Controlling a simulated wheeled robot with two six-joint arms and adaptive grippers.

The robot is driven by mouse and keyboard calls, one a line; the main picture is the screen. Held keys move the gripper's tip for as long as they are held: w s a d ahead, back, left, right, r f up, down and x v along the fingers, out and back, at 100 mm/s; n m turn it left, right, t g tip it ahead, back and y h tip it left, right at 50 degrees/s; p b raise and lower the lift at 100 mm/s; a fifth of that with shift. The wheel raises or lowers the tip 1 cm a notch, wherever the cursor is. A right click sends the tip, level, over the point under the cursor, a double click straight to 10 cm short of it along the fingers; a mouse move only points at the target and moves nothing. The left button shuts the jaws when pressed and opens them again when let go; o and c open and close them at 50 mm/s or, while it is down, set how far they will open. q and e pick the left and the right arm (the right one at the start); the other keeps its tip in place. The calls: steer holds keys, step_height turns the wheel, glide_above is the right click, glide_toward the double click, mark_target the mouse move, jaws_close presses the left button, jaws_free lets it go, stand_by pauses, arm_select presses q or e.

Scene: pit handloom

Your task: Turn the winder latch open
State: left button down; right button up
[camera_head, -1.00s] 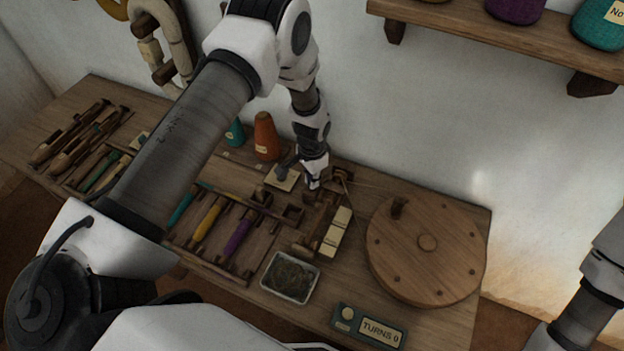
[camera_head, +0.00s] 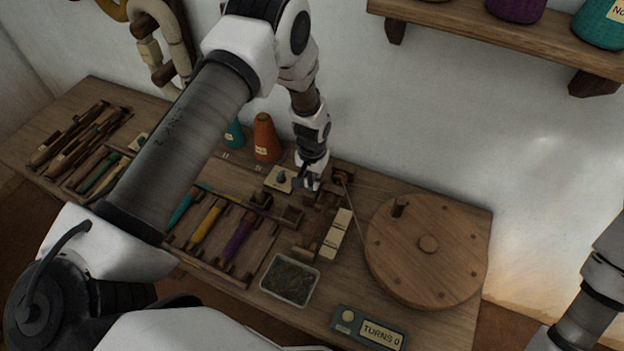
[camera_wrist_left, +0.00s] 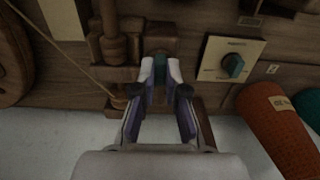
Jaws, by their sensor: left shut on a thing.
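The winder's wooden block (camera_head: 327,200) stands at the back of the bench, left of the big wooden wheel (camera_head: 425,250). My left gripper (camera_head: 308,187) points down at its rear left part. In the left wrist view my left gripper (camera_wrist_left: 160,80) is shut on a small teal piece (camera_wrist_left: 160,64), which seems to be the winder latch; the fingers hide most of it. The latch's angle cannot be told. A cream plate with a teal dial knob (camera_wrist_left: 234,66) sits beside it, apart from the fingers. My right gripper is out of view; only part of that arm shows at the right.
Orange (camera_head: 266,138) and teal (camera_head: 234,132) cones stand left of the gripper. A rack with coloured bobbins (camera_head: 207,222), a pale tray (camera_head: 290,279) and a turns counter (camera_head: 368,327) lie toward the front. A thread (camera_wrist_left: 65,52) runs close to the gripper.

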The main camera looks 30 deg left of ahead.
arm_select(q)
steer(key=shift+s+f, duration=0.2)
steer(key=c, duration=1.4)
jaws_free()
steer(key=shift+c, duration=0.2)
steer(key=shift+o, duration=1.1)
steer(key=shift+w, duration=0.2)
steer(key=shift+r, duration=0.15)
step_height(320, 180, up, 12)
